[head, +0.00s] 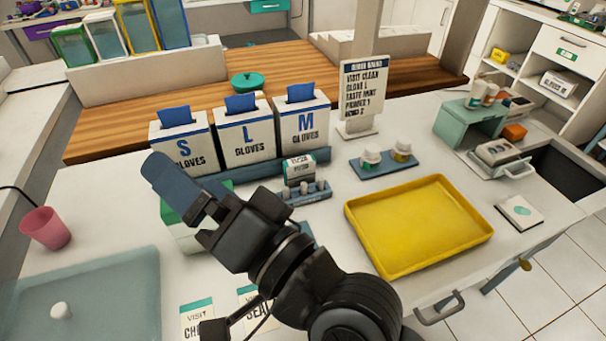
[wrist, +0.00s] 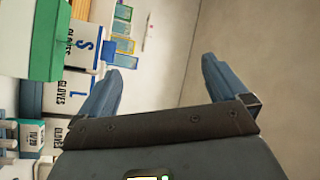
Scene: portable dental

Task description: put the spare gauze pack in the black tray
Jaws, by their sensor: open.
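My gripper (head: 165,180) is over the left part of the white counter, beside the glove boxes. In the wrist view my gripper (wrist: 161,68) has its two blue fingers wide apart with nothing between them. A flat white pack with a green mark (head: 519,211) lies at the counter's right side, right of the yellow tray; it may be the gauze pack, but its label is unreadable. A black open-topped recess or tray (head: 568,178) is at the far right, partly cut off by the picture edge; I cannot tell which it is.
A yellow tray (head: 380,262) fills the right middle. Glove boxes (head: 247,140) stand behind my gripper; a green-and-white box (head: 182,232) is partly hidden by it. A blue-grey tray (head: 110,300) and pink cup (head: 46,229) are left. A sign (head: 363,92) stands at the back.

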